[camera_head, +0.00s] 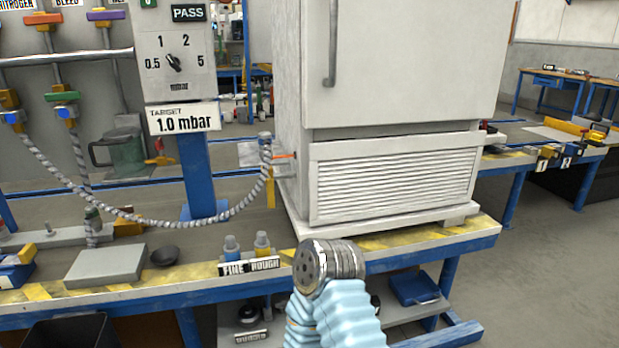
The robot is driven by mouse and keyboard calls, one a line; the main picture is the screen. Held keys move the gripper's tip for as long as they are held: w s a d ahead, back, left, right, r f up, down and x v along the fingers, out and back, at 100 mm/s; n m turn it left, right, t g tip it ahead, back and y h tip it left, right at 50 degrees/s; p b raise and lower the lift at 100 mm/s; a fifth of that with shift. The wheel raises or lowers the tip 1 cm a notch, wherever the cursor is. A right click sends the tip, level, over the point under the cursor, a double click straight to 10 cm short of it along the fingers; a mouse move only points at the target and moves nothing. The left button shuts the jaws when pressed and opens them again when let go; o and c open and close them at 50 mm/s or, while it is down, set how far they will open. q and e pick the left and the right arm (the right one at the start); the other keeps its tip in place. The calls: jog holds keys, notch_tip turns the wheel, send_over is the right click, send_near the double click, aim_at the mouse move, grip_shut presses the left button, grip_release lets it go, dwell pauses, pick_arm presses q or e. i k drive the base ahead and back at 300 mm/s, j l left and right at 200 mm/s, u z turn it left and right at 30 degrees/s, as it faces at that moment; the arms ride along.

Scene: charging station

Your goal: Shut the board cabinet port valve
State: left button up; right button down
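The white board cabinet (395,180) stands on the bench, with a slatted lower panel and a closed upper door. A grey ribbed hose (178,222) ends at a fitting (265,140) at the cabinet's left side. A small orange lever (284,156), apparently the port valve handle, lies nearly level between the fitting and the cabinet; it is too small to read its setting surely. One of my arms, probably the right, rises from the bottom in a light blue sleeve to a round metal end, in front of and below the valve. No fingers show. My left gripper is out of view.
A gauge panel (173,65) reading PASS stands at left on a blue post. Another bench stands at right.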

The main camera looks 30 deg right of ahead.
aim_at(270, 188)
jog(key=z, duration=0.95)
